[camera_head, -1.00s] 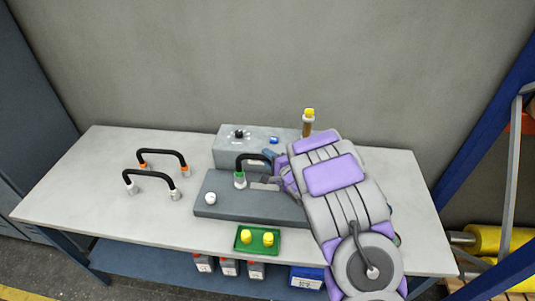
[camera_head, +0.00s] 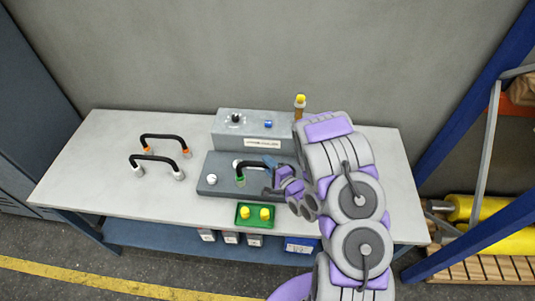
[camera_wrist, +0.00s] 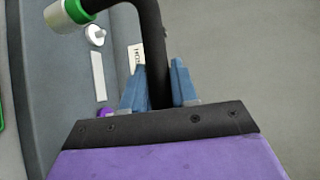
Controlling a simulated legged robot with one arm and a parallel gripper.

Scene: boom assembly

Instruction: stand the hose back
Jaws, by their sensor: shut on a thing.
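The black hose (camera_head: 252,163) with a green collar (camera_head: 241,181) is in my gripper (camera_head: 269,165), above the grey plate (camera_head: 217,161). In the wrist view, the blue fingers of my gripper (camera_wrist: 158,85) are shut around the hose (camera_wrist: 152,45). The green collar (camera_wrist: 77,10) with its pale end shows at upper left. The hose's other end is hidden by my gripper. I cannot tell whether the green-collared end touches the plate. A white fitting (camera_head: 236,163) shows on the plate just behind that end. Another white fitting (camera_head: 212,179) is at the plate's left.
Two black hoses stand at the table's left, one with orange collars (camera_head: 165,137) and one with white ends (camera_head: 157,158). A green tray (camera_head: 242,223) holds yellow caps at the front edge. A grey control box (camera_head: 222,133) and a yellow-topped bottle (camera_head: 300,101) stand behind.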

